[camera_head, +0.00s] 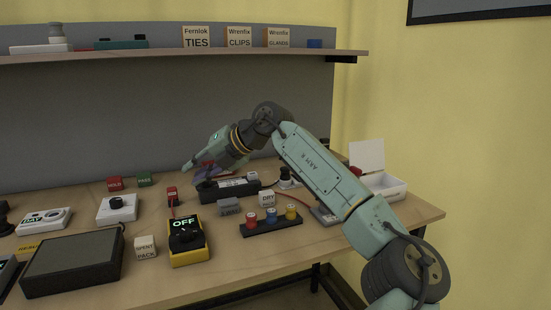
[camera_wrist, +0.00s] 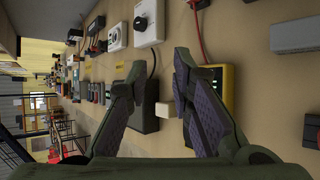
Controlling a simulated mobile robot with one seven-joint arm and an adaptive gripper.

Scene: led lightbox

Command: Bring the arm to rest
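My gripper (camera_head: 187,168) is held above the back middle of the bench, pointing left, with the arm bent and reaching in from the right. In the wrist view, my gripper (camera_wrist: 158,64) has its two fingers spread wide apart with nothing between the pads. A pale cube (camera_wrist: 165,110) and part of a dark panel show beyond the gap, apart from the fingers. The fingertips are small in the head view, and their exact height over the bench cannot be told.
The wooden bench (camera_head: 300,250) holds a yellow meter reading OFF (camera_head: 188,240), a dark panel (camera_head: 75,262), a SPENT PACK cube (camera_head: 146,247), a holder with coloured cells (camera_head: 271,227) and an open white box (camera_head: 385,186). A shelf (camera_head: 180,55) runs above the back.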

